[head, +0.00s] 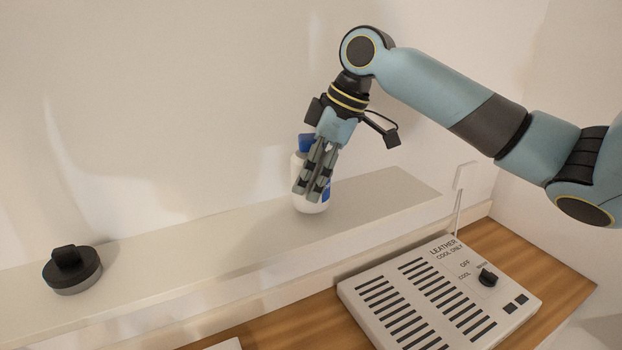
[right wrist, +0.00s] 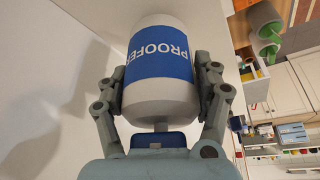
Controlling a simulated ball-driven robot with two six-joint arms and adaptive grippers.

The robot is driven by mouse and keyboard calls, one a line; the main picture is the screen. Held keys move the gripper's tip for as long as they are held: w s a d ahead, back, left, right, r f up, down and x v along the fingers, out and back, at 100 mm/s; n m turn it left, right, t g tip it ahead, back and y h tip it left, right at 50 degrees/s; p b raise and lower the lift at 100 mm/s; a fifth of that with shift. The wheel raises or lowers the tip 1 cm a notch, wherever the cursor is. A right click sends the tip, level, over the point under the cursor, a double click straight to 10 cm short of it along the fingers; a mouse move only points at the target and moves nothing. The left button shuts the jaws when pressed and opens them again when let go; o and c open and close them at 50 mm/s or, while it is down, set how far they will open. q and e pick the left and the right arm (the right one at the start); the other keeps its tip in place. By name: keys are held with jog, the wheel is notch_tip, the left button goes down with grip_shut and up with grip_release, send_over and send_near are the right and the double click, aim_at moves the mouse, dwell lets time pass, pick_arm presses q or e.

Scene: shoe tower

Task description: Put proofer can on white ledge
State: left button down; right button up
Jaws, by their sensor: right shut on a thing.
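The proofer can (head: 312,205) is white with a blue band and a blue cap. In the right wrist view the can (right wrist: 158,100) shows its "PROOFER" lettering between the two fingers. My right gripper (head: 312,192) is shut on it from above and keeps it upright. The white ledge (head: 200,245) runs along the wall. The can's base appears at the ledge's surface, but I cannot tell whether it touches. My left gripper is not in view.
A black round knob-topped object (head: 72,270) sits on the ledge at the left. A white vented box marked "LEATHER COOL ONLY" (head: 440,295) stands on the wooden counter (head: 545,262) below the ledge. The ledge is clear between the black object and the can.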

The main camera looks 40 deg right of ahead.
jog(key=shift+f, duration=0.9)
jog(key=shift+f, duration=0.1)
jog(key=o, duration=1.6)
jog(key=shift+c, duration=0.2)
jog(key=shift+b+v, duration=0.95)
jog(key=shift+v, duration=5.15)
